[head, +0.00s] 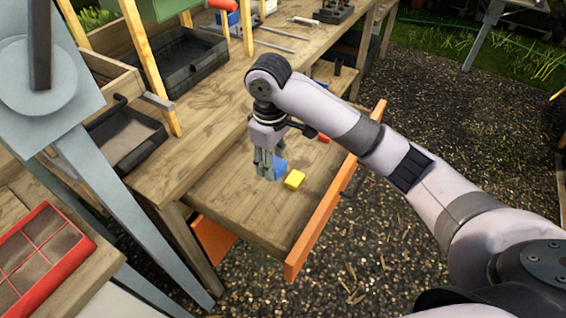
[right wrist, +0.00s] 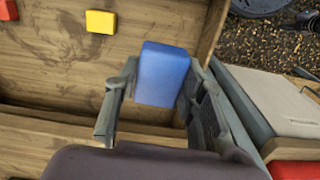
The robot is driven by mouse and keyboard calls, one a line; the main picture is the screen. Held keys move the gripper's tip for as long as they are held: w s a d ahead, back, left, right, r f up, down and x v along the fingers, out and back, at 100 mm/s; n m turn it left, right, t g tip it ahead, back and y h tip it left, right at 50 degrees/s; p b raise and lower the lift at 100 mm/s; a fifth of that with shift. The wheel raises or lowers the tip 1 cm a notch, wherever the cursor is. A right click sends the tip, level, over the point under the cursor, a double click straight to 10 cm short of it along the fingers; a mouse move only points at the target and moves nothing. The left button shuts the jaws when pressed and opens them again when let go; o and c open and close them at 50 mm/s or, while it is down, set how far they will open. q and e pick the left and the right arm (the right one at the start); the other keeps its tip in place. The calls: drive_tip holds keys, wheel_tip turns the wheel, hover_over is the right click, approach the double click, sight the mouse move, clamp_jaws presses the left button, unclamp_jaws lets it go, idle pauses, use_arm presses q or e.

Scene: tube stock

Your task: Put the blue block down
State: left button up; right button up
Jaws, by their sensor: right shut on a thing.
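The blue block (head: 281,168) is between the fingers of my right gripper (head: 268,172), over the open wooden drawer (head: 240,208). In the right wrist view the blue block (right wrist: 162,76) sits between the two grey fingers of the gripper (right wrist: 158,90), which are shut on it. I cannot tell whether its underside touches the drawer floor. A yellow block (head: 295,179) lies on the drawer floor just right of the blue one; it also shows in the right wrist view (right wrist: 101,22). My left gripper is not in view.
A red block (head: 324,139) lies farther back in the drawer, partly behind my arm. The drawer has orange edges (head: 318,222). The workbench (head: 190,120) carries a black tray (head: 180,65). The near drawer floor is clear. A red divided tray (head: 42,252) is at left.

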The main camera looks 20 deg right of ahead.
wheel_tip(320, 180, down, 4)
hover_over(273, 214)
drive_tip(key=shift+n, duration=0.3)
wheel_tip(273, 214, down, 12)
drive_tip(key=shift+f, duration=0.65)
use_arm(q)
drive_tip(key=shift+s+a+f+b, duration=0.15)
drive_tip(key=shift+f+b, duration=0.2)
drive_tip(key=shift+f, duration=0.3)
use_arm(e)
drive_tip(key=shift+f, duration=1.85)
drive_tip(key=shift+f, duration=0.15)
drive_tip(key=o, duration=1.1)
drive_tip(key=shift+o, duration=0.2)
